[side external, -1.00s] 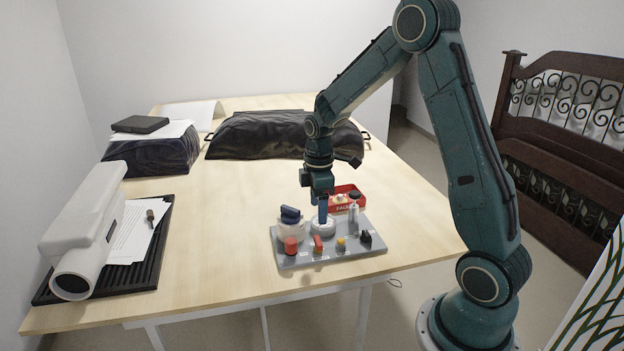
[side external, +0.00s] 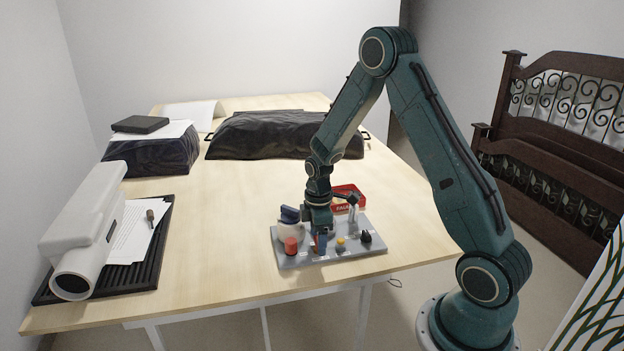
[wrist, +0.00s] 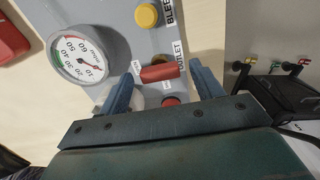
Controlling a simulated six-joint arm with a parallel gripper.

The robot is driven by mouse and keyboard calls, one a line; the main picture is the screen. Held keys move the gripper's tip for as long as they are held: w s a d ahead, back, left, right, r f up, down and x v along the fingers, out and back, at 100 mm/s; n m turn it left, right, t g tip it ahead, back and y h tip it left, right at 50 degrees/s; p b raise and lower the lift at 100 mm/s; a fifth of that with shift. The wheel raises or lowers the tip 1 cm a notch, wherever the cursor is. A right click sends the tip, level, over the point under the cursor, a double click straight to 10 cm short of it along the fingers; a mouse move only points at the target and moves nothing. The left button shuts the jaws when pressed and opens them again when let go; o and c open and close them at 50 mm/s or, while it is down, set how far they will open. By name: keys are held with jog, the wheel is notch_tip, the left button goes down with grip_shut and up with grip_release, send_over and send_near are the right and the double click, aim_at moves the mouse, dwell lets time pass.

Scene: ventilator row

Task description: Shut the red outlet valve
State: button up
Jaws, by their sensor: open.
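The red outlet valve handle (wrist: 158,73) lies between my two blue fingers in the wrist view, beside a label reading OUTLET. My gripper (wrist: 165,66) is open; I cannot tell whether a finger touches the handle. In the side view my gripper (side external: 318,246) is low over the front of the grey panel (side external: 285,262) and mostly hides the valve.
A round pressure gauge (wrist: 82,57) and a yellow knob (wrist: 147,15) by a BLEED label are close by. A red cylindrical knob (side external: 291,246) is left of my gripper, a black knob (side external: 365,237) right.

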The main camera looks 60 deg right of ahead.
jog(key=shift+c, duration=0.4)
jog(key=c, duration=0.9)
jog(key=shift+m, duration=0.3)
jog(key=m, duration=0.7)
jog(key=shift+m, duration=0.4)
jog(key=m, duration=0.4)
jog(key=shift+m, duration=0.3)
jog(key=m, duration=0.4)
jog(key=shift+m, duration=0.3)
